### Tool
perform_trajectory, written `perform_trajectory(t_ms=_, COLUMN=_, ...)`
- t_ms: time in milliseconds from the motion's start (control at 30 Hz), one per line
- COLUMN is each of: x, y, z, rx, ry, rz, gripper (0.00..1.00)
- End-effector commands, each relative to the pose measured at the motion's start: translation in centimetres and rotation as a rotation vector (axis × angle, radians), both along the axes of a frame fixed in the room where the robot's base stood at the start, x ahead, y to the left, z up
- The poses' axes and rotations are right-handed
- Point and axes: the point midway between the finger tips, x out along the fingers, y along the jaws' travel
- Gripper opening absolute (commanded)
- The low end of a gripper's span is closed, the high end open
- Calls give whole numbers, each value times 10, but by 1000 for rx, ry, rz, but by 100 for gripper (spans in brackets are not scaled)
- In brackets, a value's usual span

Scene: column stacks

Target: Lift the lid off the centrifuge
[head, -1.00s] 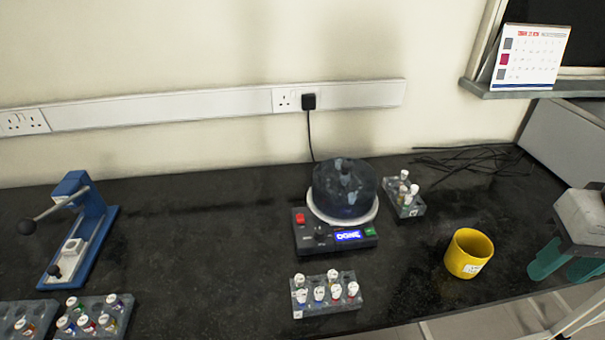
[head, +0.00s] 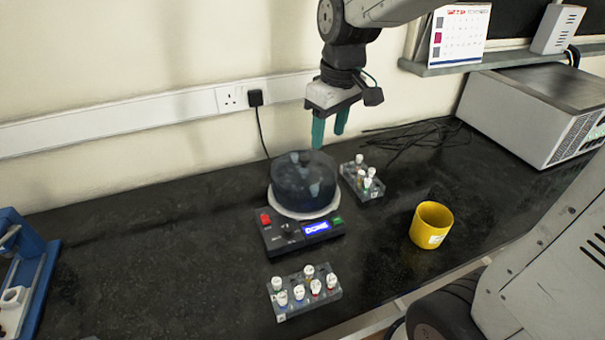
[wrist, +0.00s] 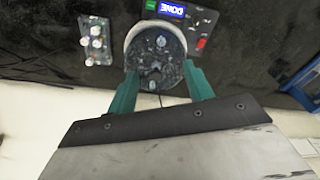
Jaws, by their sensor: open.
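The centrifuge (head: 272,240) stands on the black bench, with a lit blue display that reads DONE. Its dark translucent domed lid (head: 303,187) is on, with a small knob on top, above a pale ring. My gripper (head: 328,142) points down, open and empty, above and slightly behind the right part of the lid. In the wrist view the lid (wrist: 158,55) shows beyond the open green fingers (wrist: 163,82). I see no contact with it.
A vial rack (head: 362,184) stands close right of the centrifuge, another vial rack (head: 304,292) in front. A yellow mug (head: 431,225) stands farther right. A power cable (head: 262,130) runs behind to the wall socket. The bench left of the centrifuge is clear.

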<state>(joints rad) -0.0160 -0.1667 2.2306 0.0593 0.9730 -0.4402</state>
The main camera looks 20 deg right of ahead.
Motion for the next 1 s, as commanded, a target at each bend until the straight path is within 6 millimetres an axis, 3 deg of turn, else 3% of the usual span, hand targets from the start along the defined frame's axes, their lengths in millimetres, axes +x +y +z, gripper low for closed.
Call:
perform_trajectory(t_ms=100, x=41, y=4, z=-22, rx=1, ry=3, rz=79, gripper=51)
perform_trajectory(t_ms=300, x=77, y=8, z=-43, rx=0, ry=-4, rz=153, gripper=51)
perform_trajectory(t_ms=1000, x=96, y=13, z=-122, rx=0, ry=-4, rz=164, gripper=51)
